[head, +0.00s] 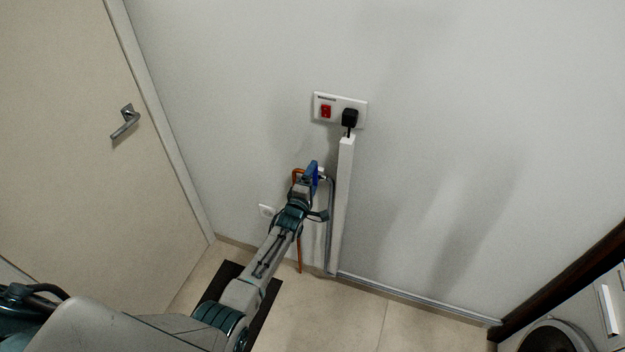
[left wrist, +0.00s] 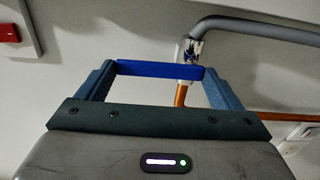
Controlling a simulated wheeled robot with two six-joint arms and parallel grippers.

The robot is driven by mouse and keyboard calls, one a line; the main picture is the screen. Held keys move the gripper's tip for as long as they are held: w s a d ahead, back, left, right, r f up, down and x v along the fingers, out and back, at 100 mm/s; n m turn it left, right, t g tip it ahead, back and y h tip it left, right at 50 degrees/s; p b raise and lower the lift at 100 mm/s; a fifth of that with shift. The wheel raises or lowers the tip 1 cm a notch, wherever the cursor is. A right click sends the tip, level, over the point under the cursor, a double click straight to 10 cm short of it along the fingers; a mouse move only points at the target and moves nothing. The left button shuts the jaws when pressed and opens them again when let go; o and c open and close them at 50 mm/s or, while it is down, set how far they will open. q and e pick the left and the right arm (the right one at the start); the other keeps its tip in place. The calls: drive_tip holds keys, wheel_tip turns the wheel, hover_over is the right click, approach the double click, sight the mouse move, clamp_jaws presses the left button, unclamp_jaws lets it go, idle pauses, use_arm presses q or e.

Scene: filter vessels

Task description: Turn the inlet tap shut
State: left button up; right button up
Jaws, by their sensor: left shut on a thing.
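The inlet tap (left wrist: 190,50) is a small silver valve body where a grey pipe (left wrist: 255,30) meets a copper pipe (left wrist: 181,96). Its flat blue handle (left wrist: 160,69) lies crosswise in the left wrist view, with its right end by the valve body. My left gripper (left wrist: 162,75) is shut on the blue handle, one finger at each end of it. In the head view my left gripper (head: 312,172) is at the wall, beside the grey pipe (head: 331,225), and hides most of the tap. My right gripper is not in view.
A wall socket plate (head: 358,103) with a red switch (head: 326,111) and black plug (head: 350,117) sits above white trunking (head: 343,190). A door (head: 70,150) is at left, a washing machine (head: 552,338) at lower right. A dark mat (head: 268,300) lies below my arm.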

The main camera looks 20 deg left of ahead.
use_arm(q)
drive_tip(key=shift+f, duration=0.1)
drive_tip(key=o, duration=1.2)
drive_tip(key=shift+s, duration=0.1)
drive_tip(key=s, duration=0.5)
drive_tip(key=s+b, duration=0.1)
drive_tip(key=s, duration=0.4)
drive_tip(key=shift+s+a, duration=0.2)
drive_tip(key=shift+s, duration=0.15)
